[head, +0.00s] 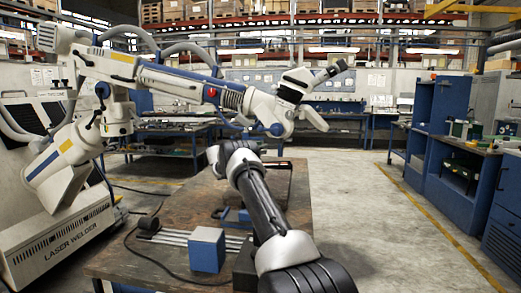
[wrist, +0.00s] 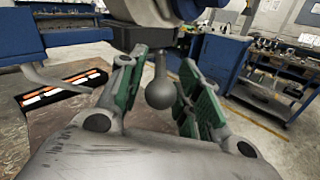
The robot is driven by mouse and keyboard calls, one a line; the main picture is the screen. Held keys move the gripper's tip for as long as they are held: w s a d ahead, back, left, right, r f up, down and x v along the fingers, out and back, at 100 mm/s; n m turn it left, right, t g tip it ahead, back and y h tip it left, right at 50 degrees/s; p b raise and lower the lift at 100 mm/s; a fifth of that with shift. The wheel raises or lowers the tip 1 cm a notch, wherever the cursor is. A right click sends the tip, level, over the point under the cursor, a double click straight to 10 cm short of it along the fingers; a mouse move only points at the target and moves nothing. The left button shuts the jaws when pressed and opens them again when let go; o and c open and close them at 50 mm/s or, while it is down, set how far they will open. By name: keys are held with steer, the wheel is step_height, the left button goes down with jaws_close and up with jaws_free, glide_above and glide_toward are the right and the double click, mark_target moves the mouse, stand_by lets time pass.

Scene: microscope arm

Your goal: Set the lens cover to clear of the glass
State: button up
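The large white jointed arm (head: 140,75) carries a head (head: 262,107) with a blue round cap, above the bench. In the wrist view the underside of this head (wrist: 150,12) shows at the top, with a dark block and a grey ball knob (wrist: 160,92) on a short stem hanging below it. My gripper (wrist: 162,88) is open, its two green-padded fingers on either side of the knob. I cannot tell whether a pad touches it. The lens cover and the glass cannot be clearly made out. In the head view my own arm hides my fingers.
A brown workbench (head: 130,252) stands below, with a blue block (head: 207,250), metal rods (head: 170,236) and a cable. A white laser welder cabinet (head: 60,245) is at the left. Blue cabinets (head: 440,170) stand at the right. The floor (head: 350,200) between is clear.

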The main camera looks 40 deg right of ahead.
steer(key=shift+d, duration=0.3)
steer(key=shift+c, duration=0.2)
steer(key=shift+s, duration=0.1)
jaws_close()
